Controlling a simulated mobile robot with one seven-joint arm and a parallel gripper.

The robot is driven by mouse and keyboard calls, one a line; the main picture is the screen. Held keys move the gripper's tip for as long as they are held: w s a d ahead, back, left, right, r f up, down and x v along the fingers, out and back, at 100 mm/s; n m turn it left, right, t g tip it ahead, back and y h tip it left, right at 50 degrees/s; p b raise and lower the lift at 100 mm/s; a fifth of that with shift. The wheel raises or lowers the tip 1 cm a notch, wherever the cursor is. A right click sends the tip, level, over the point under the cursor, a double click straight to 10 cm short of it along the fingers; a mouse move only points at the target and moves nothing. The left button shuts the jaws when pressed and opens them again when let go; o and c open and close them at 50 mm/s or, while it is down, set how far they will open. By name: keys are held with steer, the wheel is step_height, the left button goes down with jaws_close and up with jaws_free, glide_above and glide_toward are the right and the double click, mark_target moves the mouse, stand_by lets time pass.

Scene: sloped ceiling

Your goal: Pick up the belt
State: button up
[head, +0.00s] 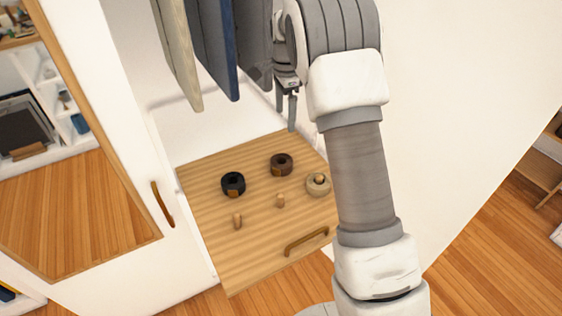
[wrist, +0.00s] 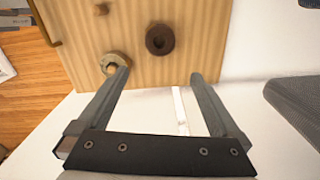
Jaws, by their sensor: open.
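Three rolled belts stand out on a wooden pull-out board: a black one (head: 233,184), a dark brown one (head: 281,164) and a tan one (head: 318,187) coiled around a peg. In the wrist view the brown belt (wrist: 160,40) lies just beyond the space between my fingertips. The tan belt (wrist: 112,63) is by the left fingertip there, partly covered by it. The black belt is out of the wrist view. My gripper (wrist: 159,76) is open and empty, with its fingers pointing toward the board. In the head view my gripper (head: 286,108) hangs above the board's back right.
The wooden board (head: 222,240) has bare pegs (head: 237,221) and a front handle (head: 306,241). Hanging clothes (head: 212,45) are close beside my gripper. A white door with a mirror and a handle (head: 163,204) stands at the left. White panels bound the right side.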

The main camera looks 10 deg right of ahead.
steer(key=f, duration=0.2)
steer(key=b, duration=0.3)
glide_above(282, 161)
steer(key=s, duration=0.1)
steer(key=f, duration=1.1)
steer(key=shift+s+d, duration=0.2)
steer(key=f+b, duration=0.1)
steer(key=f, duration=0.1)
steer(key=a+f+b, duration=0.1)
steer(key=f, duration=0.1)
steer(key=shift+s+f, duration=0.2)
steer(key=shift+f, duration=0.5)
steer(key=shift+c, duration=0.2)
steer(key=shift+r, duration=0.1)
steer(key=c, duration=1.2)
